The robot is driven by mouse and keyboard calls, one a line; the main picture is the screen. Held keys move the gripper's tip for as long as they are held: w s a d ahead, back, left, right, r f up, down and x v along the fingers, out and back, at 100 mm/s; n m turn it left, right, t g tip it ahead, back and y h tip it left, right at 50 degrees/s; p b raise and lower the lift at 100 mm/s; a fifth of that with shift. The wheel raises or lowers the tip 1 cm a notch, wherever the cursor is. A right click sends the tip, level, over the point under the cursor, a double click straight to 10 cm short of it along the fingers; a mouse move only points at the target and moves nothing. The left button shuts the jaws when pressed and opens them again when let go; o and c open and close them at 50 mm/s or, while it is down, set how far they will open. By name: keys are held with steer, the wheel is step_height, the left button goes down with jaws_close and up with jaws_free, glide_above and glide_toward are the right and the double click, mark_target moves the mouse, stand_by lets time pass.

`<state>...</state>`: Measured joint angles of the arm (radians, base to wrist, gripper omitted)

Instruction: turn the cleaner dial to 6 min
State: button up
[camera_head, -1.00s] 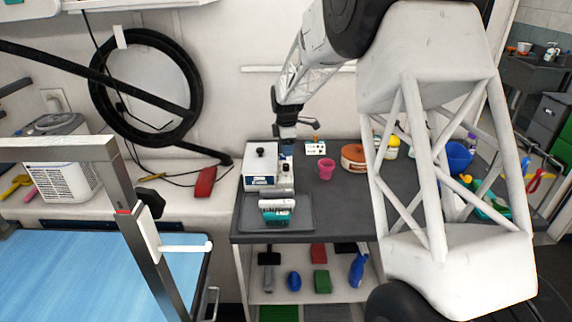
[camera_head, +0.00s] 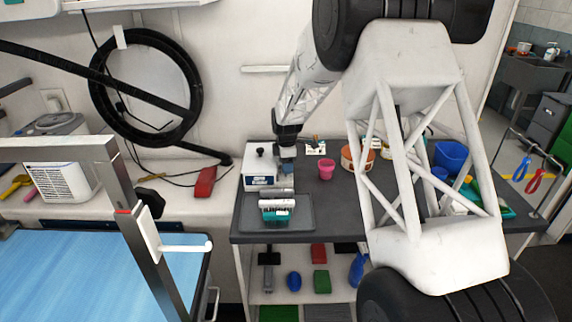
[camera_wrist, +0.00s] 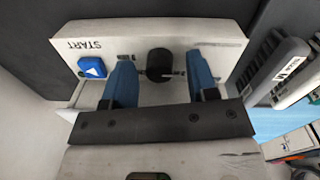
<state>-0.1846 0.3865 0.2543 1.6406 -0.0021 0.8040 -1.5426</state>
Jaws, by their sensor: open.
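The cleaner (camera_head: 258,180) is a white box with a dark knob on its lid, at the back left of the grey cart top. In the wrist view its front panel (camera_wrist: 215,50) shows the word START, a blue button (camera_wrist: 92,67) with a white triangle, and a round black dial (camera_wrist: 159,66). A small mark sits at the dial's right; the minute markings are not readable. My gripper (camera_wrist: 160,62) is open, its blue fingers on either side of the dial with gaps between. In the head view my gripper (camera_head: 287,163) is at the cleaner's right end; the dial is hidden there.
A pink cup (camera_head: 326,169) and an orange-brown round container (camera_head: 352,157) stand to the right. A red block (camera_head: 205,182) lies on the left counter. Bare cart top lies right of the tray.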

steer(key=c, duration=0.9)
steer(key=shift+m, duration=0.4)
steer(key=shift+f+m, duration=0.1)
steer(key=shift+m, duration=2.6)
steer(key=o, duration=0.9)
